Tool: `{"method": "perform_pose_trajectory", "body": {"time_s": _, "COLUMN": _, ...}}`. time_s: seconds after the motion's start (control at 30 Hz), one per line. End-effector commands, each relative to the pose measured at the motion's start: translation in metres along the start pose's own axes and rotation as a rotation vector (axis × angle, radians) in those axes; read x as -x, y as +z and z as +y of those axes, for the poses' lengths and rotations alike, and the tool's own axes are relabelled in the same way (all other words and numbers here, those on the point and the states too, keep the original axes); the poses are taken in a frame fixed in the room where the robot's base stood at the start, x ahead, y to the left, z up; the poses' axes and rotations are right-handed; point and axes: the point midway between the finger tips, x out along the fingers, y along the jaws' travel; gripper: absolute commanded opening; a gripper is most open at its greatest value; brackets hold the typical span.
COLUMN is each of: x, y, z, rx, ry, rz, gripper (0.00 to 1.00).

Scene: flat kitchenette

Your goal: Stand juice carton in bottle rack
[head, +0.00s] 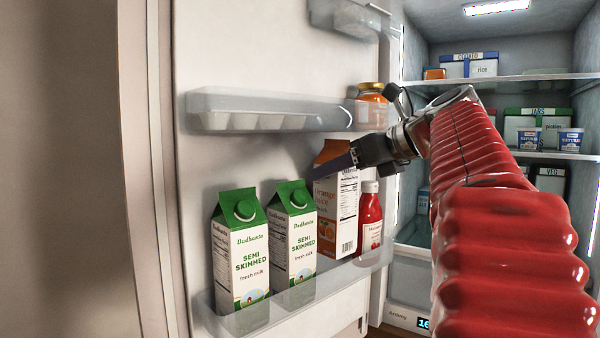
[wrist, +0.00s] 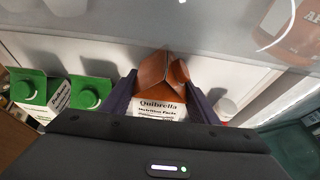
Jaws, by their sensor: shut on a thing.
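The juice carton (head: 335,205) is white with an orange gabled top and orange pictures. It is upright at the bottle rack (head: 285,300) low on the fridge door, between a milk carton and a red bottle. I cannot tell whether its base touches the rack floor. My gripper (head: 350,160) is shut on its upper part and hides some of it. In the wrist view the carton's orange top (wrist: 158,70) sits between my two dark fingers (wrist: 160,98).
Two green-topped milk cartons (head: 240,260) (head: 293,235) stand left in the rack. A red sauce bottle (head: 369,220) stands right. Above is a clear door shelf (head: 265,103) with an egg tray and an orange jar (head: 372,98). Fridge shelves (head: 510,78) hold tubs and boxes.

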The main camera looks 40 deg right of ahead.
Motion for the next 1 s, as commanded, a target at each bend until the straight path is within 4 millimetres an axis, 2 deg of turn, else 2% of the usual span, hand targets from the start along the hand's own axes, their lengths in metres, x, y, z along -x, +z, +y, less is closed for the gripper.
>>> {"method": "perform_pose_trajectory", "body": {"time_s": 0.1, "x": -0.011, "y": 0.006, "z": 0.002, "rx": 0.004, "ry": 0.002, "rz": -0.004, "gripper": 0.0}}
{"method": "perform_pose_trajectory", "body": {"time_s": 0.5, "x": -0.021, "y": -0.025, "z": 0.001, "rx": 0.001, "ry": 0.0, "rz": -0.004, "gripper": 0.0}}
{"method": "perform_pose_trajectory", "body": {"time_s": 1.0, "x": -0.024, "y": -0.032, "z": 0.001, "rx": 0.002, "ry": 0.0, "rz": -0.003, "gripper": 0.0}}
